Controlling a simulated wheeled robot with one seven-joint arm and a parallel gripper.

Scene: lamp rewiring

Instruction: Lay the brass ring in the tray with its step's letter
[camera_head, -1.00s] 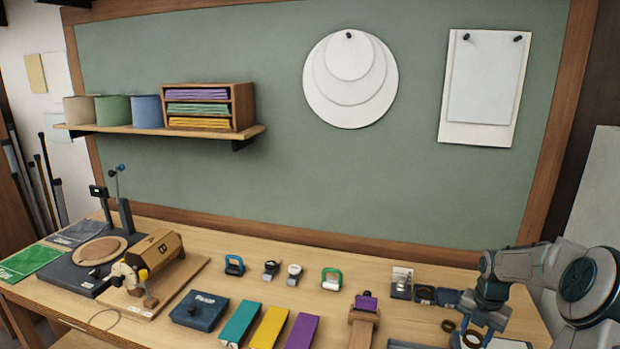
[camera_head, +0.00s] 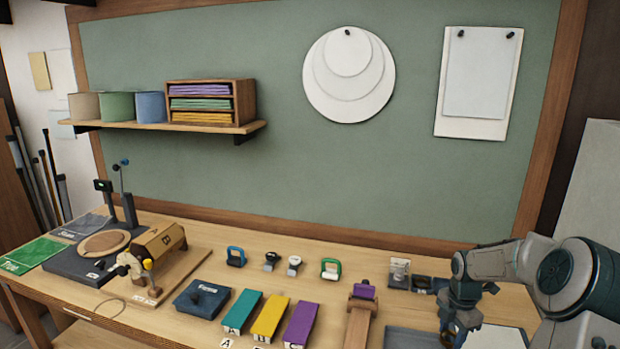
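My gripper (camera_head: 461,322) points down at the lower right, over the front right part of the bench. A dark, brassy round shape shows at its fingertips, too small and covered to identify surely as the brass ring. I cannot tell whether the fingers are open or closed on it. Teal (camera_head: 242,311), yellow (camera_head: 270,317) and purple (camera_head: 301,324) long pieces lie side by side at the front middle. Small white letter cards, A (camera_head: 228,343) among them, show at their near ends. Whether these are trays is unclear.
A wooden stand with a purple top (camera_head: 363,291) is left of my gripper. A grey tray (camera_head: 405,338) and white sheet (camera_head: 497,337) flank my gripper.

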